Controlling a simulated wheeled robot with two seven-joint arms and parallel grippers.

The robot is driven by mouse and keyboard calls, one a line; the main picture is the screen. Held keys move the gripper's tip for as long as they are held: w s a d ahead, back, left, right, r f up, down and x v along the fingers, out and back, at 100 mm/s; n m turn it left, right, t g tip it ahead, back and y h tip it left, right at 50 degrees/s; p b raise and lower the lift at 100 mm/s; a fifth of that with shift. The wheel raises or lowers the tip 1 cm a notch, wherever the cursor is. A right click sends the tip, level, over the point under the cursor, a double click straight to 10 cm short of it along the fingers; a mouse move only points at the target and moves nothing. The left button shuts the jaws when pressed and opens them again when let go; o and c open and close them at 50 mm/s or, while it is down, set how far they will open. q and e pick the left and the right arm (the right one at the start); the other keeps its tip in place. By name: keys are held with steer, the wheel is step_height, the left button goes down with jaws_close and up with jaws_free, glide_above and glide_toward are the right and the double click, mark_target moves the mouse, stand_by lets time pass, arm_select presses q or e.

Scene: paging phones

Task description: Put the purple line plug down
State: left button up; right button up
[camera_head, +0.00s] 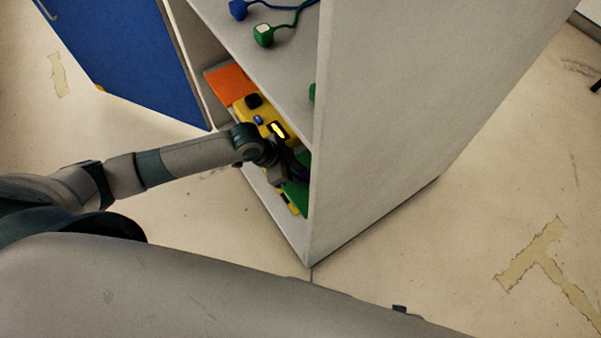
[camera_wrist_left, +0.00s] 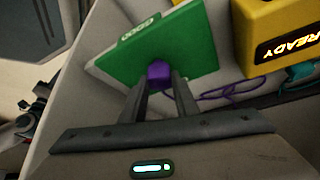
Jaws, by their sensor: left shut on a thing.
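The purple line plug (camera_wrist_left: 158,74) is between the fingertips of my left gripper (camera_wrist_left: 158,85), which is shut on it. In the left wrist view it is seen against a green panel (camera_wrist_left: 185,45); I cannot tell whether it touches the panel. A purple cord (camera_wrist_left: 225,95) curls to the right of the fingers. In the head view my left gripper (camera_head: 280,165) reaches into the cabinet's lower shelf, and its fingers and the plug are mostly hidden. My right gripper is not in view.
A yellow box (camera_wrist_left: 283,35) with a lit READY display stands beside the green panel. An orange panel (camera_head: 229,85) lies at its left. Blue (camera_head: 238,9) and green (camera_head: 263,35) plugs rest on the upper shelf. The cabinet's side wall (camera_head: 390,110) and open blue door (camera_head: 135,55) flank the opening.

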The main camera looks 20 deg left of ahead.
arm_select(q)
steer(key=shift+f, duration=0.1)
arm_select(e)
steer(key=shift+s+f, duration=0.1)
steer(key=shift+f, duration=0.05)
arm_select(q)
steer(key=o, duration=1.1)
steer(key=shift+c, duration=0.2)
steer(key=shift+o, duration=0.5)
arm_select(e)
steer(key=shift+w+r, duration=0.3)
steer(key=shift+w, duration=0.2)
arm_select(q)
steer(key=shift+s+a+r, duration=0.15)
steer(key=shift+a+r, duration=0.1)
steer(key=shift+r, duration=0.35)
steer(key=v, duration=1.1)
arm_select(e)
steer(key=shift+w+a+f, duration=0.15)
